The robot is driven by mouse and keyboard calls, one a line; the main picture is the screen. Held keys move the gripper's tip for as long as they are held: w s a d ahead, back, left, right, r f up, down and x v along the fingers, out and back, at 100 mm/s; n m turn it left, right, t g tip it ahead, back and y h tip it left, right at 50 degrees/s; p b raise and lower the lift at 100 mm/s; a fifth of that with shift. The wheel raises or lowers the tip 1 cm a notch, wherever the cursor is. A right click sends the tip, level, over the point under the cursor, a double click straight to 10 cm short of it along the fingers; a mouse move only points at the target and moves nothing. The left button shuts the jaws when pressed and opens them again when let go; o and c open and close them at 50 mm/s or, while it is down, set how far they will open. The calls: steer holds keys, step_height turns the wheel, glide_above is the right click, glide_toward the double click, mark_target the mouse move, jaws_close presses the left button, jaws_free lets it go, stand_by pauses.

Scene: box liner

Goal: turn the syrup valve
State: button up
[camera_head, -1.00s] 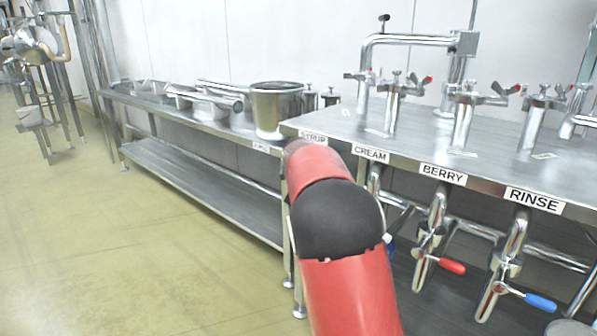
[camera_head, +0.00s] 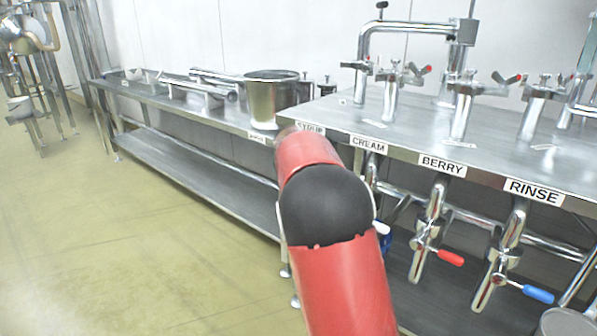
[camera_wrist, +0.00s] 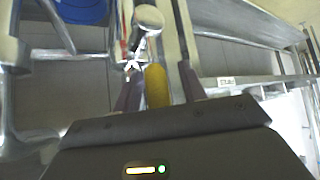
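A yellow valve handle (camera_wrist: 157,86) lies between the two fingers of my gripper (camera_wrist: 158,78) in the wrist view. The fingers are apart, with a gap visible on each side of the handle. A shiny metal pipe end (camera_wrist: 148,18) and valve body are just beyond the handle. In the head view, the SYRUP label (camera_head: 311,128) is on the counter's front edge, just above the far end of my red arm. My arm hides the valve under that label and my gripper there.
Right of my arm, a white handle (camera_head: 381,228) is under CREAM, a red handle (camera_head: 451,258) under BERRY and a blue handle (camera_head: 538,293) under RINSE. A steel pot (camera_head: 272,100) stands on the left bench.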

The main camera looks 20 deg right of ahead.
steer(key=shift+r, duration=0.1)
steer(key=v, duration=0.7)
steer(key=shift+s+r+b, duration=0.2)
steer(key=shift+s+b, duration=0.1)
steer(key=shift+b, duration=0.05)
steer(key=s+a+n+g+y, duration=0.1)
steer(key=s+a+n+y, duration=0.15)
steer(key=s, duration=1.85)
steer(key=s+a+f+n, duration=0.1)
steer(key=s+a+f, duration=0.1)
steer(key=s, duration=0.7)
steer(key=s+a+f+n+g+y, duration=0.1)
steer(key=s+f, duration=0.4)
steer(key=s, duration=0.5)
steer(key=shift+a+f+g, duration=0.3)
steer(key=shift+a, duration=0.5)
